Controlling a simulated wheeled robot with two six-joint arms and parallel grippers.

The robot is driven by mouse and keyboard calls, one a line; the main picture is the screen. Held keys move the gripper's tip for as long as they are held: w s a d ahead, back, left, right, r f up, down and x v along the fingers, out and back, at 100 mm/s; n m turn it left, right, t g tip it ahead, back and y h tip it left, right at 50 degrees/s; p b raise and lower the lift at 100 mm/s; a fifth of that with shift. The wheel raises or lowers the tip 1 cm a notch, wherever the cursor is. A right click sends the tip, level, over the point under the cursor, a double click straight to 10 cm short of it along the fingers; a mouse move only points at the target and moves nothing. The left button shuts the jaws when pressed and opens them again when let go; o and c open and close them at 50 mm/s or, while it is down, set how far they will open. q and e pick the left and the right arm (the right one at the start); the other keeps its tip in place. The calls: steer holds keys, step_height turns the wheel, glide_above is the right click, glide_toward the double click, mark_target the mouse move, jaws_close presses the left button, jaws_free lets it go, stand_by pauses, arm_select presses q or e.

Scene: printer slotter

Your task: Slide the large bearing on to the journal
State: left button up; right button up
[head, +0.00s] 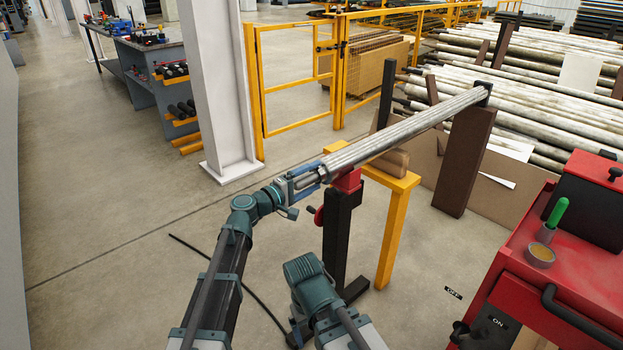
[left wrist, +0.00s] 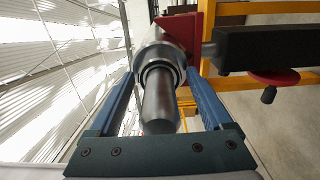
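A long steel roller (head: 405,133) lies across supports, its near end toward my left arm. Its journal (left wrist: 159,105) sticks out toward the left wrist camera. The large bearing (left wrist: 160,68), a ring with a bright outer rim and dark inner part, sits around the journal, close to the roller's end. My left gripper (head: 303,180) is at this near end. In the left wrist view its two blue fingers flank the bearing and appear shut on its sides. The bearing's back side is hidden. My right arm is low in the head view; its gripper does not show.
A red clamp stand (head: 347,181) on a dark post supports the near end, with a red handwheel (left wrist: 274,77). A yellow stand (head: 392,222) and a brown block (head: 463,160) stand beyond. A red machine (head: 560,240) is at right.

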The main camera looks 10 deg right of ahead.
arm_select(q)
steer(key=shift+o, duration=0.7)
steer(key=v, duration=1.4)
steer(key=x, duration=1.4)
steer(key=shift+s, duration=0.1)
